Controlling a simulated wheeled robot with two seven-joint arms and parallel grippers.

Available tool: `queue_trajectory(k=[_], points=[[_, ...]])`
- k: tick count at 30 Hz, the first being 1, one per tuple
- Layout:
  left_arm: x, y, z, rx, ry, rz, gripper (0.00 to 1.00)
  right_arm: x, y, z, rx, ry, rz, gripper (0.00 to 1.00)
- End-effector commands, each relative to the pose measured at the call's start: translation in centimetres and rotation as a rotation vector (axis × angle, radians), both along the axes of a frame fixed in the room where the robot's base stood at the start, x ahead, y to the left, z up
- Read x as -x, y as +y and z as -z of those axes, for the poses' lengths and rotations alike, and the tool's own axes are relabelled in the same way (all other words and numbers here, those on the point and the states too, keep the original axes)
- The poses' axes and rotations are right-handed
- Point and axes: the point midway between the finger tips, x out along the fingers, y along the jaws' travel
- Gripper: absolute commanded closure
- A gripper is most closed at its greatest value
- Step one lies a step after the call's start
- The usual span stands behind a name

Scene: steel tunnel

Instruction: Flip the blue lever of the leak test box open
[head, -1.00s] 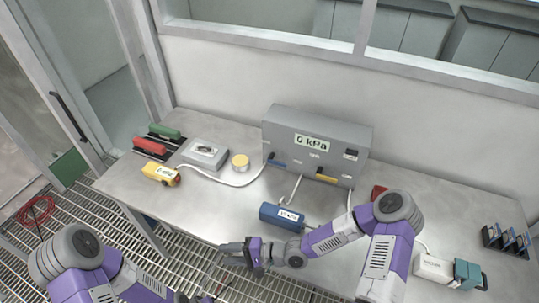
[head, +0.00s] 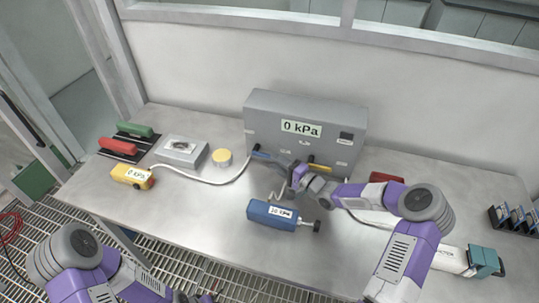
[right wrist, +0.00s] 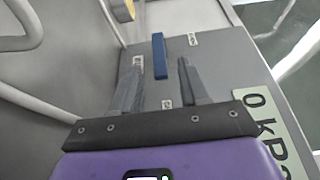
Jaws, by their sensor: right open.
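The leak test box (head: 300,108) is a grey cabinet at the back of the bench, with a 0 kPa display. Its blue lever (head: 261,154) is on the left of the front face, partly hidden by my right gripper (head: 278,163) in the head view. In the right wrist view, the blue lever (right wrist: 158,55) is a narrow upright bar just beyond my open, empty right gripper (right wrist: 160,75), in line with the gap between its fingers. No contact shows. My left arm is at the lower left; its gripper is mostly cut off by the bottom edge.
A yellow lever (head: 320,168) is on the same face, right of my gripper. A blue canister (head: 272,214) lies on the bench in front. A yellow round tin (head: 222,157) and grey case (head: 180,151) stand left.

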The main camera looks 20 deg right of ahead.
Motion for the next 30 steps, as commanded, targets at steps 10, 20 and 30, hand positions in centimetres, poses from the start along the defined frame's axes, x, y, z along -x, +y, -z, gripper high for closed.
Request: queue_trajectory(k=[10,20,30], points=[[0.0,0.0,0.8,-0.001,0.001,-0.001,0.57,-4.1,2.6,0.1,-0.004,0.0,-0.001,0.55],[0.0,0.0,1.1,-0.001,0.001,-0.001,0.57,-6.1,3.9,0.1,-0.002,0.001,0.001,0.55],[0.0,0.0,1.1,0.0,0.0,-0.001,0.57,-6.1,3.9,0.1,-0.002,0.001,0.001,0.77]])
